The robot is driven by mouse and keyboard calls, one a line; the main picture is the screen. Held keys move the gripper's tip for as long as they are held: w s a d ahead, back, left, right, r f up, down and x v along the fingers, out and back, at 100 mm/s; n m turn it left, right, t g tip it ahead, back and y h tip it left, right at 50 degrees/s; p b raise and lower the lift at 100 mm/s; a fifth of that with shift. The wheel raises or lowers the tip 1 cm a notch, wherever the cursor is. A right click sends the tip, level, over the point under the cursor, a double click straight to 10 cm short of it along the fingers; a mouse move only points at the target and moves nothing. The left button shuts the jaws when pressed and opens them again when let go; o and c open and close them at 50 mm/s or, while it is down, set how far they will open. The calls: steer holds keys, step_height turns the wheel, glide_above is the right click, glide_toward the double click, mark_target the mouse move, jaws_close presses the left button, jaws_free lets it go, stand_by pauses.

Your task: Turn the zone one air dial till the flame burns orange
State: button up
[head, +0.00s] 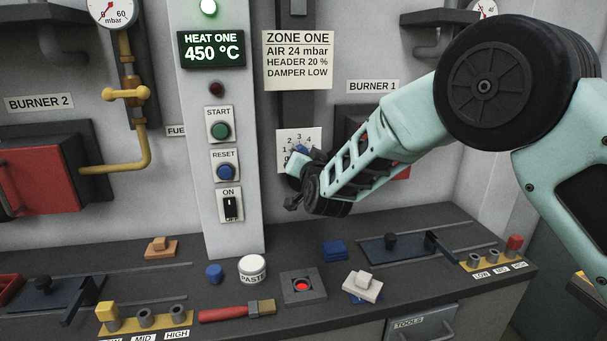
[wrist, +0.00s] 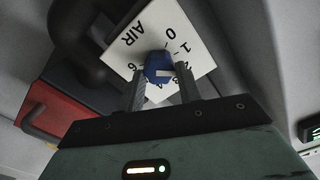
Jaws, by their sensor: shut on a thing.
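The zone one air dial is a blue knob (wrist: 158,68) on a white plate (wrist: 133,46) marked AIR with numbers. My gripper (wrist: 160,84) is shut on the blue knob, one finger on each side, in the wrist view. A white mark shows on the knob near the right finger. In the head view the dial plate (head: 299,140) is partly hidden behind my gripper (head: 301,180). The burner 1 housing (head: 352,118) is mostly behind my arm, so I cannot see its flame. A zone one card (head: 297,60) reads air 24 mbar, header 20 %, damper low.
A grey column (head: 235,235) left of the dial carries a 450 °C display (head: 211,49), start and reset buttons and an on switch. The bench below holds a paste pot (head: 252,268), a brush (head: 237,311), a red-lit square button (head: 302,286) and slider tracks.

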steer(key=m+b, duration=0.2)
steer(key=b, duration=0.2)
steer(key=shift+f+m, duration=0.1)
steer(key=shift+m, duration=0.3)
steer(key=o, duration=1)
steer(key=shift+s, duration=0.1)
steer(key=b+v, duration=0.4)
steer(key=v, duration=1.3)
steer(key=shift+s, duration=0.2)
